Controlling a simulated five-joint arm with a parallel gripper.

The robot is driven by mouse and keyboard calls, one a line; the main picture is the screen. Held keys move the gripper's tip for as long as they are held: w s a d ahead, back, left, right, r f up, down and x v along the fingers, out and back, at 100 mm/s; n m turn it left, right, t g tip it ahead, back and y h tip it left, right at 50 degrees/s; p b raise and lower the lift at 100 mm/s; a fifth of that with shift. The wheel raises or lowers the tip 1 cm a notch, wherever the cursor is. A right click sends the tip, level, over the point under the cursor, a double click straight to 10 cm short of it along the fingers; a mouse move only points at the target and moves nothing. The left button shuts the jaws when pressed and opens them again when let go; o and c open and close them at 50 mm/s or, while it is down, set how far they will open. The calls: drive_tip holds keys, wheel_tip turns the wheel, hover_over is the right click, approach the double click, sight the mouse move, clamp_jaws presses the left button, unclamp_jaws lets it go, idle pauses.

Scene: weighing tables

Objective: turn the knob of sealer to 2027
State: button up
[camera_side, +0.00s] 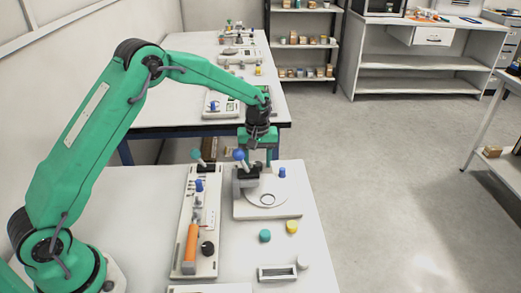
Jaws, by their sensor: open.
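A long white panel device (187,262), which looks like the sealer, lies on the near table, with an orange bar (191,243) along it. A round black knob (208,248) sits near its front end, and a blue knob (199,186) stands further back. Any numbers on it are too small to read. My gripper (259,165) points down over the back of a white device with a round plate (285,208), to the right of and behind the black knob. It is open, and I see nothing held in it. Its fingertips are small and partly hidden.
A blue ball-topped lever (239,155) and a teal-topped lever (197,154) stand close to my gripper. A teal cap (265,236), a yellow cap (292,227) and a small framed tray (277,273) lie on the near table. Its right front is mostly clear.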

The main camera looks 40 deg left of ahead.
drive_tip(key=shift+f, duration=0.2)
drive_tip(key=c, duration=1)
drive_tip(key=shift+m, duration=0.8)
drive_tip(key=o, duration=1)
drive_tip(key=shift+r, duration=0.15)
